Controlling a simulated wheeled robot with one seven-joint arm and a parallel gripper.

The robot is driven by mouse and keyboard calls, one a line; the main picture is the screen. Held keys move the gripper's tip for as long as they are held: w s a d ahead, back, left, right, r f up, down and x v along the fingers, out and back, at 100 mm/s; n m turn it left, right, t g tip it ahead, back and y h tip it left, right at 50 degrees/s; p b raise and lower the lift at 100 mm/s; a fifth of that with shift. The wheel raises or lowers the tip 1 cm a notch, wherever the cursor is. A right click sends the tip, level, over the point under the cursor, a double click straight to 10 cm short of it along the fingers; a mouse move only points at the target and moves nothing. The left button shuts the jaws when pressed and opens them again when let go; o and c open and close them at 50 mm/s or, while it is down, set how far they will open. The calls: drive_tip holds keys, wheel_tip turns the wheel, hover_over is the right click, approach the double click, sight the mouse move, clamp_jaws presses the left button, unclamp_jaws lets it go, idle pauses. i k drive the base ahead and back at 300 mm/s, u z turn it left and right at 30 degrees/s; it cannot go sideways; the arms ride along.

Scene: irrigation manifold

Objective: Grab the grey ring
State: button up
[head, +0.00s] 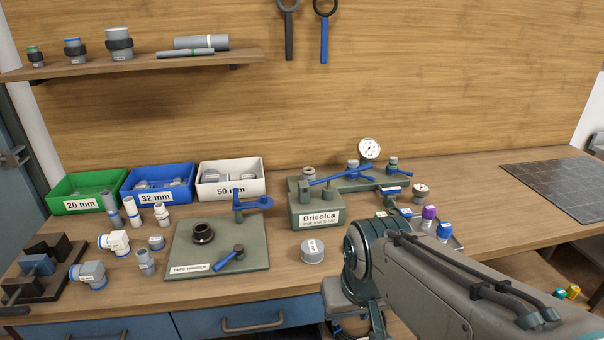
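I cannot tell for sure which thing is the grey ring. A small grey-beige ring-like piece (309,173) sits at the left end of the green pump or test block (318,212) marked Brisolca. A dark ring-shaped collar (203,234) sits on the grey-green mat (190,254). A round grey cap-like piece (312,251) with a white label lies on the bench, right of the mat. My arm reaches in from the lower right and bends down at a joint at the bench's front edge. My gripper's fingers do not show.
Green (88,192), blue (158,185) and white (231,178) bins stand at the back left. Several pipe fittings stand before them. A blue-handled tool (231,258) lies on the mat. A gauge (369,149) rises behind the block.

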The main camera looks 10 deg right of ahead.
sight(312, 170)
drive_tip(key=z, duration=0.4)
drive_tip(key=i, duration=0.85)
drive_tip(key=u, duration=0.4)
